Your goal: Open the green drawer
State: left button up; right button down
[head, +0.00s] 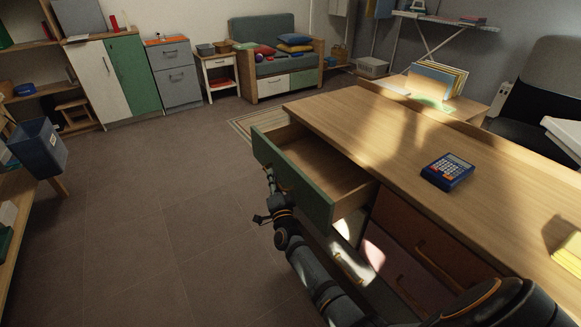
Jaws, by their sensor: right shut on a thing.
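The green drawer (311,196) in the wooden desk (385,131) is pulled well out, and its inside looks empty. My right arm reaches up from the lower right along the drawer's front. My right gripper (269,180) is at the outer face of the green front and is shut on the drawer's handle. The handle itself is mostly hidden by the gripper. My left gripper is not in view.
A blue calculator (447,172) lies on the desk top. A dark blue bin (38,146) is at the left. The floor left of the drawer is clear.

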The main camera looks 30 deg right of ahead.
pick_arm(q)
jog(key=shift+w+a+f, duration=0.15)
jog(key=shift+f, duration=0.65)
pick_arm(e)
jog(key=shift+s+a+f, duration=0.1)
jog(key=shift+a, duration=1)
jog(key=shift+s+a, duration=0.1)
jog(key=shift+a, duration=1)
jog(key=c, duration=1.7)
grip_release()
jog(key=v, duration=0.7)
jog(key=shift+s, duration=0.25)
